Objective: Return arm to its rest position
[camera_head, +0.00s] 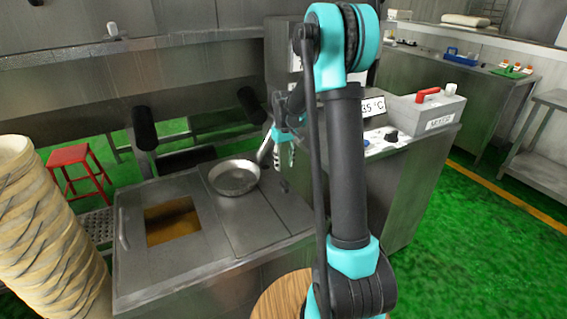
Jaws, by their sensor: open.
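My arm rises from the bottom centre, bends at a teal joint at the top, and folds back down toward the counter. My gripper (286,164) hangs behind the upright dark link, pointing down, and is partly hidden by it. Its fingers look small at this distance and apart, with nothing visible between them. It is just right of the handle of a metal pan (233,179). I cannot tell whether the two touch. The pan sits on the steel counter (265,219), its handle pointing up and to the right.
A square opening with brown contents (172,222) is in the counter's left part. Stacked pale baskets (45,230) stand at left. A grey box with a red handle (427,111) sits on the machine at right. A red stool (75,165) is behind. Green floor at right is clear.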

